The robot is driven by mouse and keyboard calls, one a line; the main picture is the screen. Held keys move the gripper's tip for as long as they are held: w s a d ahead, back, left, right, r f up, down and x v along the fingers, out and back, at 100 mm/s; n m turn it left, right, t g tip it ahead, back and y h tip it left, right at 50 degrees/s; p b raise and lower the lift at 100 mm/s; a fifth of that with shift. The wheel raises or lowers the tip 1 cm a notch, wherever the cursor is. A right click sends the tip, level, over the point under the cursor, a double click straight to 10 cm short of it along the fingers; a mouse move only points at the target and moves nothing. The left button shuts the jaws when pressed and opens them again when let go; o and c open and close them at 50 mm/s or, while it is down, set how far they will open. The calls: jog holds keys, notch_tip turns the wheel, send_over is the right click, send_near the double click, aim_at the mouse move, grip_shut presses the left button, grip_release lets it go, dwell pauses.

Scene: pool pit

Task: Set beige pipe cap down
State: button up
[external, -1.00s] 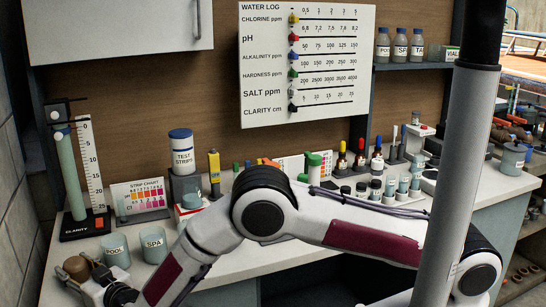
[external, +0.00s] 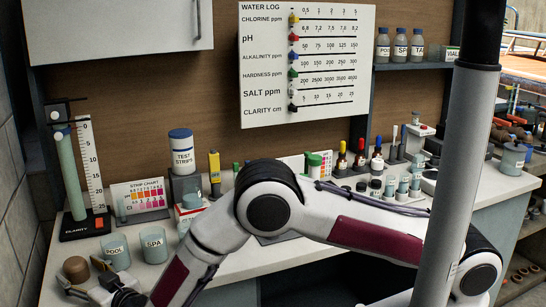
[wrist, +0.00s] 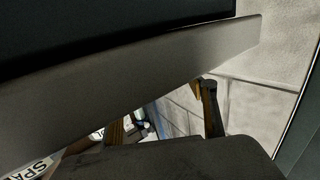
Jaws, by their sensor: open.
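The pipe cap (external: 76,268), a small brownish round piece, sits upright at the front left end of the white counter in the external view. My gripper (external: 84,275) is low at the left, with its fingers spread open and empty close beside the cap. A small gap seems to show between them, but contact is hard to judge. In the wrist view two fingertips (wrist: 162,115) stand apart with nothing held between them. I cannot make out the cap in the wrist view.
Cups marked POOL (external: 116,252) and SPA (external: 154,245) stand just right of the cap. The clarity stand (external: 84,225) and strip chart (external: 139,200) are behind. My arm crosses the counter front. The counter's left edge is close to the cap.

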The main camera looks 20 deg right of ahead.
aim_at(80, 273)
jog(key=shift+v, duration=2.4)
jog(key=shift+s+a, duration=0.1)
jog(key=shift+o, duration=0.7)
